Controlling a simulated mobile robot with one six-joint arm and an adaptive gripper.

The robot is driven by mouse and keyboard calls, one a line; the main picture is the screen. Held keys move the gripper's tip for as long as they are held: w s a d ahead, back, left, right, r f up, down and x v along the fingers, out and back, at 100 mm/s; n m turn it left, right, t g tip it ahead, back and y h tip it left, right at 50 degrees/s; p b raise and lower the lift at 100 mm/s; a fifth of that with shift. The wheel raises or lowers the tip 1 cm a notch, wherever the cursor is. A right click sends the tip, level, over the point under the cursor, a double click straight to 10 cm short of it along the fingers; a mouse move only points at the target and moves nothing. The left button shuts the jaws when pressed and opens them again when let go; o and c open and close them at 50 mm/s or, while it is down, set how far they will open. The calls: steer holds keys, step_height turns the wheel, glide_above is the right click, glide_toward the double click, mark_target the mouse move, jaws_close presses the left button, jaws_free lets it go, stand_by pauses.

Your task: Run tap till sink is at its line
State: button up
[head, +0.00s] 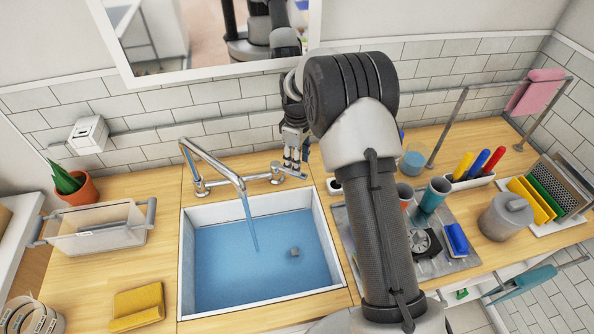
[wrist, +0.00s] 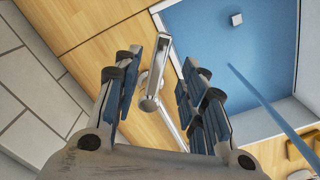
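The metal tap (head: 215,165) stands at the back of the sink, and a stream of water (head: 250,222) runs from its spout. The white sink (head: 187,262) holds blue water (head: 240,270) over its whole floor. I cannot make out a level line on its walls. My gripper (head: 293,168) is at the tap's right handle. In the wrist view, my gripper (wrist: 160,70) is open, with the tap handle (wrist: 152,90) between its fingers and gaps visible on both sides. The stream (wrist: 265,110) also shows there.
A small grey block (head: 294,252) is in the sink. Cups (head: 432,195), a blue sponge (head: 456,240) and a grey canister (head: 506,216) stand right.

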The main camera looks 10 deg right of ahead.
steer(key=shift+f, duration=2.3)
jaws_close()
